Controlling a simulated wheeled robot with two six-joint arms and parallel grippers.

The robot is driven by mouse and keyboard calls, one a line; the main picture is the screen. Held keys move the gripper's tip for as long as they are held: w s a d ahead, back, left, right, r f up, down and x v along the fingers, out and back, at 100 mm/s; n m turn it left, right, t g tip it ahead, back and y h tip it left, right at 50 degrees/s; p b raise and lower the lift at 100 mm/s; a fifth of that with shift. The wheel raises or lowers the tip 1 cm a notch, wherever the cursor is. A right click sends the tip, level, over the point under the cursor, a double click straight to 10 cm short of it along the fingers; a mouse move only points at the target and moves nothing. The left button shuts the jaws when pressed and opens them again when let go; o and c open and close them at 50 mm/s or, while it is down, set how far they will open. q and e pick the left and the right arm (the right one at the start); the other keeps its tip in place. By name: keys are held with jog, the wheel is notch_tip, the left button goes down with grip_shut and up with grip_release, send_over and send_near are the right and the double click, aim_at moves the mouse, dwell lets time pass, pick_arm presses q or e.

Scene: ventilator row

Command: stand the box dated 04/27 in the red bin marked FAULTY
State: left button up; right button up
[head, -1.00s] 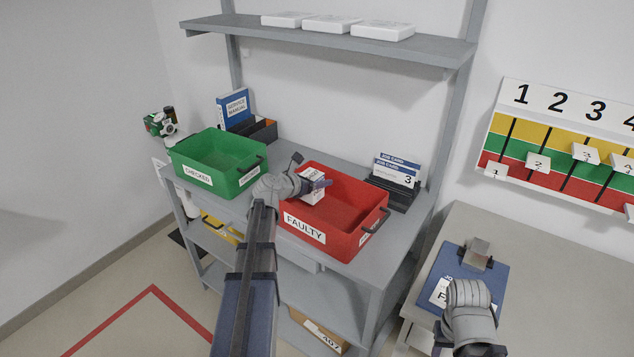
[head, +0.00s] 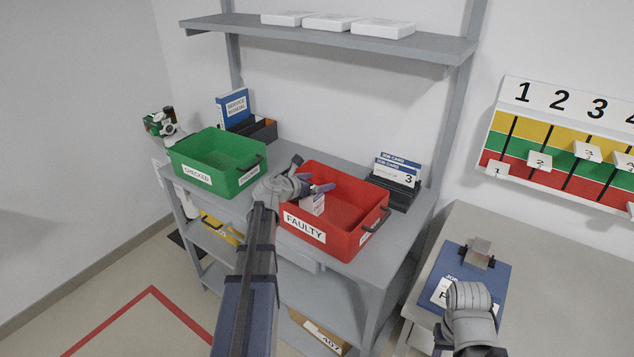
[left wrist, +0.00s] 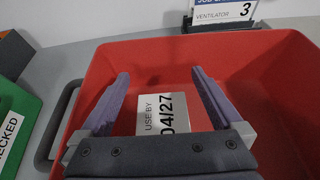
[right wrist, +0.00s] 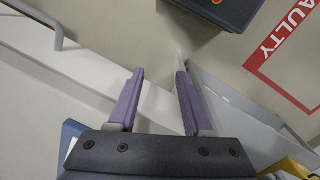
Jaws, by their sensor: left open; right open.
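The white box reading USE BY 04/27 (left wrist: 165,113) is inside the red bin (left wrist: 268,75) in the left wrist view. In the head view the box (head: 313,205) is near the left inner side of the red bin marked FAULTY (head: 305,228). It looks upright, though its base is hidden by the bin's front wall. My left gripper (left wrist: 160,73) is open, with a finger on either side of the box and gaps to it. In the head view the left gripper (head: 320,188) is just above the box. My right gripper (right wrist: 159,70) is open and empty.
A green bin marked CHECKED (head: 220,165) stands left of the red one on the grey bench. A black holder with job cards (head: 395,183) is behind right. A blue clipboard (head: 497,268) lies on the right table. The red bin's right part is empty.

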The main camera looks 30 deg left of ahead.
pick_arm(q)
jog(key=shift+r+p, duration=0.45)
jog(key=shift+p, duration=0.05)
jog(key=p+v, duration=0.4)
jog(key=v, duration=0.8)
jog(key=shift+p, duration=0.4)
jog(key=shift+s+d, duration=0.1)
